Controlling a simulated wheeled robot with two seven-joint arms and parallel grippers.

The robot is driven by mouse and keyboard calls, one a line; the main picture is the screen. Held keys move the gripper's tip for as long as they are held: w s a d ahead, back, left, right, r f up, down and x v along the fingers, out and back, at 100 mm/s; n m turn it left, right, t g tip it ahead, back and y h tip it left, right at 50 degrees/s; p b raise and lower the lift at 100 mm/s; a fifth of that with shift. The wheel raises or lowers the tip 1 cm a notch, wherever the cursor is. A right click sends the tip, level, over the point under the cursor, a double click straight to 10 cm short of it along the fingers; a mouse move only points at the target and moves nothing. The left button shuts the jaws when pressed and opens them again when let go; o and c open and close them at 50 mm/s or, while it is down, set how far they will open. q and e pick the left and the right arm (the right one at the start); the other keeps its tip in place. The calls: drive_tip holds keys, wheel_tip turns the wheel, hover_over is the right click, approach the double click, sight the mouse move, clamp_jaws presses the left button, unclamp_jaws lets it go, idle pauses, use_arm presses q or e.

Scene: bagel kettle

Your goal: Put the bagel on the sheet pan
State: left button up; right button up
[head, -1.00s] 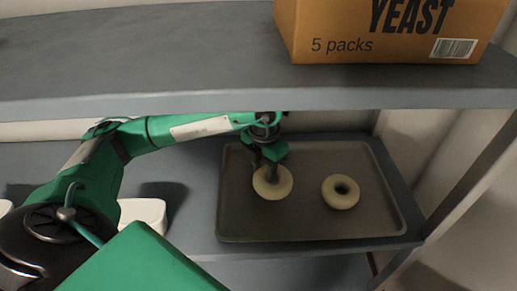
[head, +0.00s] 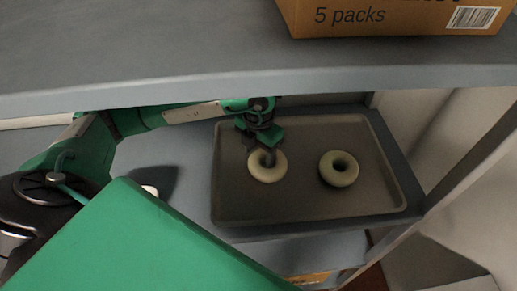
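A pale ring-shaped bagel (head: 265,175) is at the left part of the dark sheet pan (head: 305,205) and appears to rest on it. A second, similar bagel (head: 340,177) lies on the pan to its right. My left gripper (head: 264,156) is directly over the left bagel, pointing down. One dark finger reaches to the bagel's hole; the other is hard to make out near its far left rim. Whether the fingers press on the bagel is not clear. My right gripper is not in view.
The pan sits on a lower grey shelf (head: 190,190). An upper shelf (head: 200,50) overhangs my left forearm and carries an orange-brown carton (head: 400,17). A metal upright (head: 475,160) stands right of the pan. A white object (head: 150,190) is mostly hidden at left.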

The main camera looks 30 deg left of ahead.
use_arm(q)
drive_tip(key=shift+w+a+f, duration=0.1)
drive_tip(key=shift+a, duration=0.05)
drive_tip(key=shift+w+a, duration=0.1)
drive_tip(key=shift+w, duration=0.05)
drive_tip(key=shift+r, duration=0.25)
wheel_tip(320, 180, up, 6)
drive_tip(key=shift+f+b, duration=0.1)
drive_tip(key=shift+b, duration=1)
drive_tip(key=shift+r, duration=0.65)
